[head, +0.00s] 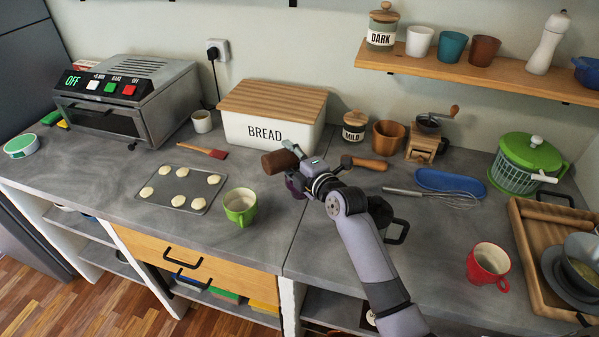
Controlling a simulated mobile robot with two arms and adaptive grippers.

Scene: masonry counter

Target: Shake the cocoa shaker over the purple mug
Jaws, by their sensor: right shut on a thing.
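My right gripper (298,158) is shut on the brown cocoa shaker (277,162) and holds it tipped on its side, its brown end pointing left, in front of the bread box. The purple mug (293,188) stands on the counter just below the gripper in the picture. Most of the mug is hidden behind the gripper and wrist, so I cannot tell whether the shaker is right above its opening. My left gripper is not in view.
A green mug (240,205) stands left of the purple mug, near a tray (196,203) of pale dough rounds. The bread box (232,126) is behind. A wooden-handled tool (368,163) and whisk (440,197) lie to the right. A red mug (487,265) stands front right.

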